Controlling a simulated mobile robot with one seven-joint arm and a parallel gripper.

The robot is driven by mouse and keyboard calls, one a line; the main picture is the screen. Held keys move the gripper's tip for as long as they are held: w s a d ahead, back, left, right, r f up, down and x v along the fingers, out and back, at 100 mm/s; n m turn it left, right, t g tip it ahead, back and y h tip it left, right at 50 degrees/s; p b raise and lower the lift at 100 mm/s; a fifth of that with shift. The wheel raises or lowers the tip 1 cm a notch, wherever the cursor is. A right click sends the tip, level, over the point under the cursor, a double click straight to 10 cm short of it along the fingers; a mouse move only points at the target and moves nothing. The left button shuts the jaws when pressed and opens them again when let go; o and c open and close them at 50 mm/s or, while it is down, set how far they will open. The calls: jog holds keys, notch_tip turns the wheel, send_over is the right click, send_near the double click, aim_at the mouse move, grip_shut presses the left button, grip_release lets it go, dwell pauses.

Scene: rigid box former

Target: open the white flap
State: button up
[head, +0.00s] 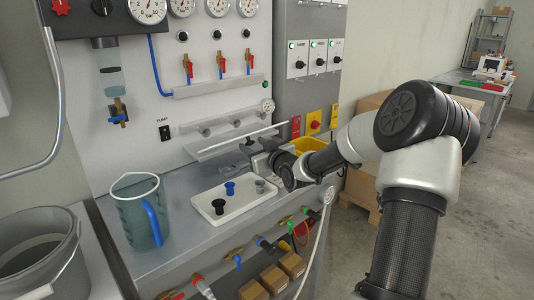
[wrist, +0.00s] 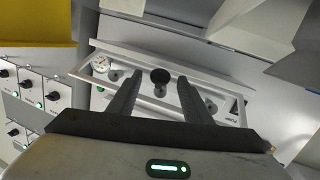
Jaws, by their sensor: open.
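The white flap (head: 228,143) is a long, narrow, pale panel low on the panel wall, above the bench. In the wrist view its white frame (wrist: 210,68) runs slantwise across the middle. My gripper (head: 254,152) is at the flap's right half in the head view. In the wrist view my gripper (wrist: 159,82) is open, one finger on each side of the knob, with gaps visible. I cannot tell how far the fingertips are from the flap. My gripper hides part of it in the head view.
A white tray (head: 222,213) with blue and black knobs lies on the bench below. A blue-handled jug (head: 136,215) stands left. A yellow bin (head: 308,148) is behind my wrist. Red-handled valves (head: 221,64) are above. A switch cabinet (head: 318,55) stands right.

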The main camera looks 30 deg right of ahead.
jog(key=s+r+p, duration=0.2)
jog(key=s+p, duration=0.1)
jog(key=s, duration=1.3)
jog(key=shift+d, duration=0.4)
